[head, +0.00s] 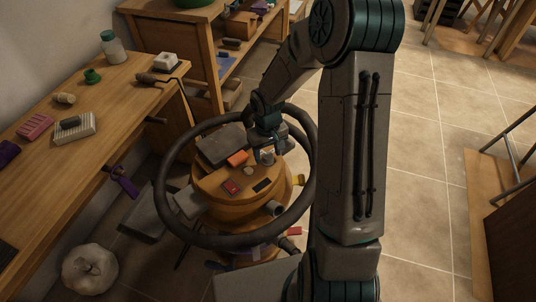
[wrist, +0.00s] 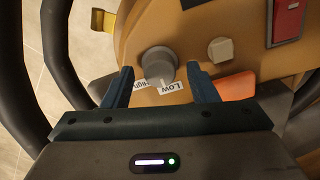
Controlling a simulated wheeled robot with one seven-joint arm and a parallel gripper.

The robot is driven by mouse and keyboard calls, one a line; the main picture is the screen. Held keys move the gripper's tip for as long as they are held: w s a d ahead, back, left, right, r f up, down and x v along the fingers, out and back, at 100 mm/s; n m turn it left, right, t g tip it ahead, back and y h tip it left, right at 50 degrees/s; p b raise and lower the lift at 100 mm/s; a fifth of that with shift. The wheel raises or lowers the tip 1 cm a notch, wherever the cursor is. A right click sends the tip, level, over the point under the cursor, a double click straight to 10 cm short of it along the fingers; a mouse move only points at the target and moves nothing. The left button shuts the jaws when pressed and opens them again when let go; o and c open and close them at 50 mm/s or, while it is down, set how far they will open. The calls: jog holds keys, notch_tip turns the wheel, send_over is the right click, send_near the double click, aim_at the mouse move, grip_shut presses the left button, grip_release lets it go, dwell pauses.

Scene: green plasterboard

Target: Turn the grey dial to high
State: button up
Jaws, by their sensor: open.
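The grey dial (wrist: 159,63) is a round knob on the orange-brown panel (wrist: 205,22) in the wrist view. A white label reading LOW (wrist: 171,87) shows upside down at the dial's near side. Another label (wrist: 141,84) beside it is partly hidden and hard to read. My gripper (wrist: 160,72) is open, with one dark finger to each side of the dial and visible gaps between. In the head view my gripper (head: 267,147) is over the top of the round wooden panel unit (head: 210,187); the dial is hard to make out there.
A large dark ring (head: 170,172) surrounds the panel unit. A cream button (wrist: 220,50), a red switch (wrist: 288,20) and an orange block (wrist: 236,87) lie near the dial. A wooden bench (head: 110,110) with small items stands left. Tiled floor (head: 430,150) is open at right.

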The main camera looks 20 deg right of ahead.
jog(key=shift+f, duration=0.35)
jog(key=c, duration=1)
jog(key=m+b, duration=0.2)
jog(key=m, duration=0.3)
jog(key=shift+m, duration=0.4)
jog(key=m, duration=0.5)
jog(key=shift+m+b, duration=0.4)
jog(key=shift+m, duration=0.3)
jog(key=o, duration=1)
